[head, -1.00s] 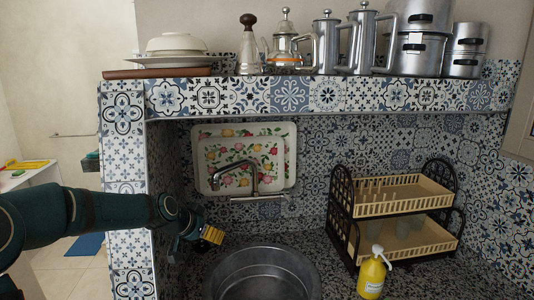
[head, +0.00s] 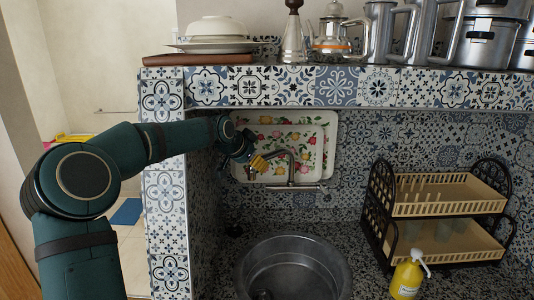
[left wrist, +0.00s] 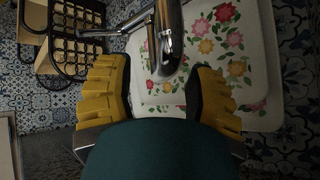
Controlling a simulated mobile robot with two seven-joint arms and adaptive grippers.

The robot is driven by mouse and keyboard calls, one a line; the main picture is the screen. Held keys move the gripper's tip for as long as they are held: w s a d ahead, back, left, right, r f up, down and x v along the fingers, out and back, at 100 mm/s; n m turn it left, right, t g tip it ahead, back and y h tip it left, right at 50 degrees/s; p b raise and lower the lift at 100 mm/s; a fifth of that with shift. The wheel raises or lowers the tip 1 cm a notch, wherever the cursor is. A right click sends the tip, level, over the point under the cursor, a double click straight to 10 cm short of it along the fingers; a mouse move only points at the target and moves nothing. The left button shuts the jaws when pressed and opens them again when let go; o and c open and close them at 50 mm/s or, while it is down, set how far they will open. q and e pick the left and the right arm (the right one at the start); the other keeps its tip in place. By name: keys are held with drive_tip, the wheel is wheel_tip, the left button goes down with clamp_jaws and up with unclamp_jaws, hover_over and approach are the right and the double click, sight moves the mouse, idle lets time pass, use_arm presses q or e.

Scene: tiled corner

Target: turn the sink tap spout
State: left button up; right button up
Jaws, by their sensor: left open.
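The metal sink tap (head: 291,168) stands at the back wall behind the sink, in front of a floral tray. Its spout bends over to the left. My left gripper (head: 259,163) is at the spout's end, fingers open. In the left wrist view the chrome spout (left wrist: 168,42) comes down between the two yellow fingers of the left gripper (left wrist: 158,72), with gaps on both sides. I cannot tell whether a finger touches it. In the head view the gripper partly hides the spout's tip. My right gripper is out of view.
The round metal sink (head: 292,268) lies below the tap. The floral tray (head: 318,140) leans close behind it. A dish rack (head: 448,208) and a yellow soap bottle (head: 407,277) stand on the right. A tiled shelf (head: 330,88) with pots overhangs the niche.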

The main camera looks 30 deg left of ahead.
sight(266, 155)
use_arm(q)
drive_tip(key=w, duration=0.1)
drive_tip(key=w+p, duration=0.1)
drive_tip(key=w, duration=0.3)
drive_tip(key=shift+w+d+r, duration=0.1)
drive_tip(key=shift+w+d, duration=0.05)
drive_tip(key=shift+d, duration=0.1)
drive_tip(key=shift+w+p, duration=0.3)
drive_tip(key=shift+w, duration=0.05)
drive_tip(key=shift+w+f, duration=0.25)
drive_tip(key=shift+f, duration=0.25)
clamp_jaws()
